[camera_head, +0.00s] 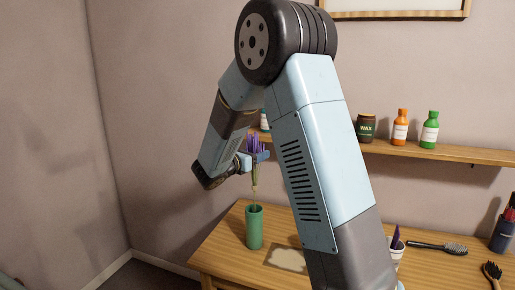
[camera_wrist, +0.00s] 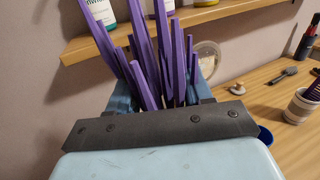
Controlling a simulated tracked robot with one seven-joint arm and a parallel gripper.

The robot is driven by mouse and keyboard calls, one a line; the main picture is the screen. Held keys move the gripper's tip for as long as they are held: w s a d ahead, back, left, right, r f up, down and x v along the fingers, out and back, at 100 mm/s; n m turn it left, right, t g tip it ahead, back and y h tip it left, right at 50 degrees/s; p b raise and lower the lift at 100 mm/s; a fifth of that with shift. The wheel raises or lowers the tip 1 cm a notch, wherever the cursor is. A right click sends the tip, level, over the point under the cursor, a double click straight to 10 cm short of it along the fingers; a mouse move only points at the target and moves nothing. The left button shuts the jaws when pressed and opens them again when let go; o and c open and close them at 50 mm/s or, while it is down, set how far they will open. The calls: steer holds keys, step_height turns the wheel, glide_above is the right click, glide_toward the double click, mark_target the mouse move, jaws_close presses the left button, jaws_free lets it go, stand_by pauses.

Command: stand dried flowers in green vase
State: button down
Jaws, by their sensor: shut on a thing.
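The dried flowers are a bunch of purple spikes (camera_head: 254,143) with thin pale stems hanging down. My gripper (camera_head: 255,160) is shut on the bunch and holds it upright. The purple spikes (camera_wrist: 165,55) rise above my gripper in the wrist view, where the stems are hidden. The green vase (camera_head: 254,228) stands upright on the table near its left end. The bunch is directly above the vase in the head view, with the stem ends close to its mouth. I cannot tell whether the stem tips are inside the rim.
A wooden table (camera_head: 222,262) carries a pale patterned mat (camera_head: 287,259), a white cup (camera_head: 397,250), a hairbrush (camera_head: 437,247) and a dark blue cup (camera_head: 503,237). A wall shelf (camera_head: 440,153) behind holds a wax jar (camera_head: 368,128), an orange bottle (camera_head: 400,128) and a green bottle (camera_head: 430,130).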

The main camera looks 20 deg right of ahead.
steer(key=shift+f, duration=4)
steer(key=shift+c, duration=1.9)
jaws_free()
steer(key=shift+a, duration=0.1)
glide_toward(256, 175)
steer(key=a, duration=0.2)
steer(key=shift+s+a+f, duration=0.2)
steer(key=shift+a+f, duration=0.05)
steer(key=shift+f, duration=0.05)
steer(key=shift+s+d, duration=0.1)
